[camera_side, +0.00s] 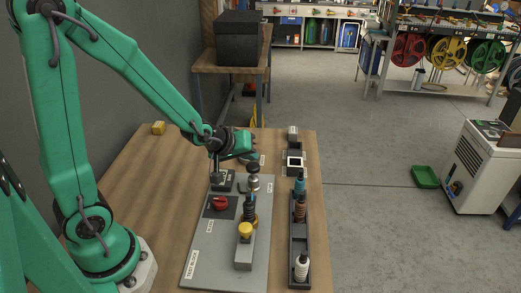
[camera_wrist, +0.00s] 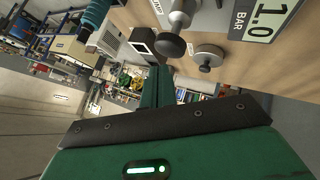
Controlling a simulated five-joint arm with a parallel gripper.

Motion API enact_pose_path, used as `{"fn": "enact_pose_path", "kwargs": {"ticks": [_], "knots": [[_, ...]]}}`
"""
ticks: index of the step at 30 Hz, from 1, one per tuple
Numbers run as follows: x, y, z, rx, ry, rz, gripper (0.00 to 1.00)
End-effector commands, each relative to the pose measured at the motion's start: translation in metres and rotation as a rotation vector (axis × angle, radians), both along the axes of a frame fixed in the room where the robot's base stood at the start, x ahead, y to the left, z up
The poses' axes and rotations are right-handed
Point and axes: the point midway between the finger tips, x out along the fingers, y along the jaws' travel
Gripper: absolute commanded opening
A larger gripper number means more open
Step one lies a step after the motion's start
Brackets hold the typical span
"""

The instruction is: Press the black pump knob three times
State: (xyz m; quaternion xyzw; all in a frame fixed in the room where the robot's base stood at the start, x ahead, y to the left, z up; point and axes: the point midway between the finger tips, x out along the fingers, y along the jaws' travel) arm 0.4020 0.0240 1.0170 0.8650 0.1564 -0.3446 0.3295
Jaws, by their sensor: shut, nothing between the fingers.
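The black pump knob (camera_side: 253,168) tops a silver upright pump on the grey test panel (camera_side: 205,248). In the wrist view the black knob (camera_wrist: 171,45) shows as a round cap on a metal shaft, close beyond my fingers. My gripper (camera_side: 252,147) is shut and empty, just above the knob in the side view and seemingly apart from it. In the wrist view my green gripper (camera_wrist: 157,75) points toward the knob from below in the picture. A display (camera_wrist: 262,18) beside the pump reads 1.0 BAR.
A red knob (camera_side: 220,203) and a yellow-capped part (camera_side: 245,229) stand on the panel. A black rack (camera_side: 298,244) with several fittings lies right of it. A yellow block (camera_side: 158,128) sits at the bench's back left. The bench's left side is mostly clear.

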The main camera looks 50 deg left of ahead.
Motion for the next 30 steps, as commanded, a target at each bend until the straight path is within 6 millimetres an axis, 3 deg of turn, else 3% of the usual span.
{"fn": "enact_pose_path", "kwargs": {"ticks": [30], "knots": [[0.0001,-0.0026,-0.0088,-0.003,0.001,-0.003,0.00]]}}
